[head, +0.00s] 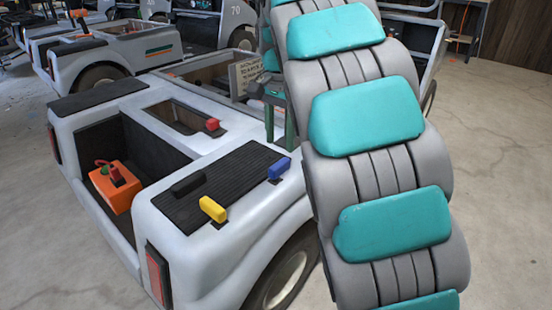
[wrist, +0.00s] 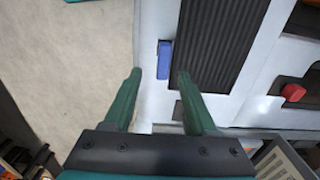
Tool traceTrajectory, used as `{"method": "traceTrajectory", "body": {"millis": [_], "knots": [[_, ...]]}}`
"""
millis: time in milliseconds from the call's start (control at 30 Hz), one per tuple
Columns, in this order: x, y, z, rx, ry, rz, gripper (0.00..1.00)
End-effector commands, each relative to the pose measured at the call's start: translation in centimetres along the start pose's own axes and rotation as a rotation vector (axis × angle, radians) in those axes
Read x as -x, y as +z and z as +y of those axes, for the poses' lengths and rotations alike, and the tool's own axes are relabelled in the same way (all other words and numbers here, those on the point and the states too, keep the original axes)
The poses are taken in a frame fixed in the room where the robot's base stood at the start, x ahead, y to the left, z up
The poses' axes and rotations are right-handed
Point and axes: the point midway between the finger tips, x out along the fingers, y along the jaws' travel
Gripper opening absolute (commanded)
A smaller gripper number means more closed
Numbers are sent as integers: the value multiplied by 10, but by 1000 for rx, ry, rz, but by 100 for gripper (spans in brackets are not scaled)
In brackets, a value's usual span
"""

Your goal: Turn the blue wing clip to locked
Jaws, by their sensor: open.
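The blue wing clip (head: 279,168) sits on the pale cart body at the right edge of a black ribbed mat in the head view. In the wrist view the blue wing clip (wrist: 164,60) appears beside the mat's left edge, its long side running up the picture. My gripper (wrist: 159,75) is open and empty, its two green fingers pointing towards the clip. The clip shows between and just beyond the fingertips; I see no contact. In the head view my arm hides part of the gripper. I cannot tell from its angle whether the clip is locked.
A yellow clip (head: 212,209), a black clip (head: 187,185) and a red clip (head: 212,124) sit around the ribbed mat (head: 229,180). An orange box (head: 116,187) stands in the cart's open bay. Other carts stand behind. Bare floor lies to the right.

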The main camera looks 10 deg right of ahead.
Motion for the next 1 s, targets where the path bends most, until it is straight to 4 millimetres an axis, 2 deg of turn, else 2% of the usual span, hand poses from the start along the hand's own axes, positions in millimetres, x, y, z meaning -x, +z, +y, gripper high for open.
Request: {"method": "traceTrajectory", "body": {"millis": [267,467,800,1000], "knots": [[-4,-3,-6,-14,-2,1,57],[-22,-2,-6,-14,-1,0,57],[-69,-2,-5,-12,3,-2,57],[-77,-3,-6,-12,-2,2,57]]}}
